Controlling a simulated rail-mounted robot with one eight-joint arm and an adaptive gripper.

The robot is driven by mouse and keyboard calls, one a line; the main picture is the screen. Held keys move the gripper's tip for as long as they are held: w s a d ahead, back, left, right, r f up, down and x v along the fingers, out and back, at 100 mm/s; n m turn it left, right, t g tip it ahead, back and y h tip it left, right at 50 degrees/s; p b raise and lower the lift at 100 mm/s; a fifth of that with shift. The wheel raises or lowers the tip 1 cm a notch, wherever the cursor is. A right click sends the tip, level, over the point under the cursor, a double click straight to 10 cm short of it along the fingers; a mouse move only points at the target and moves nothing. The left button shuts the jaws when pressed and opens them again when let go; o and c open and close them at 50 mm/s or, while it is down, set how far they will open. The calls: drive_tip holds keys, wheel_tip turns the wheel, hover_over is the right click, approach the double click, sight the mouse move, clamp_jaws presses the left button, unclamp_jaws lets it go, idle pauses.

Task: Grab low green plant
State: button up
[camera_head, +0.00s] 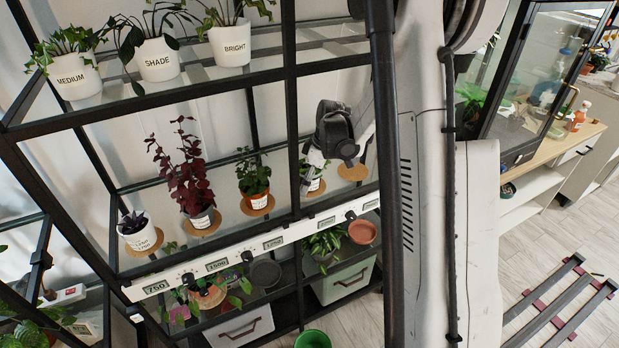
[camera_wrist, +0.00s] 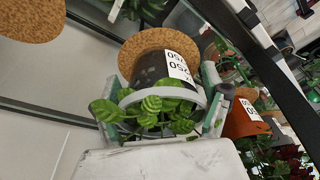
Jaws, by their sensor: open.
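The low green plant, with broad striped leaves, is in a small pot (camera_wrist: 165,68) with a white label on a round cork mat (camera_wrist: 124,60) in the wrist view. Its leaves (camera_wrist: 160,106) face my camera. My gripper (camera_wrist: 160,88) is open, with one finger on each side of the pot; I cannot tell whether they touch it. In the head view my gripper (camera_head: 316,160) is at the right of the middle shelf. It partly hides the plant's white pot (camera_head: 315,184).
A bare cork mat (camera_head: 353,172) lies right of the plant. A terracotta pot (camera_head: 256,200) with a green plant stands to its left, with a dark red plant (camera_head: 188,172) farther left. A white control rail (camera_head: 240,252) and black frame posts edge the shelf.

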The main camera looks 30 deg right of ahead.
drive_tip(key=c, duration=1.3)
drive_tip(key=shift+r, duration=0.1)
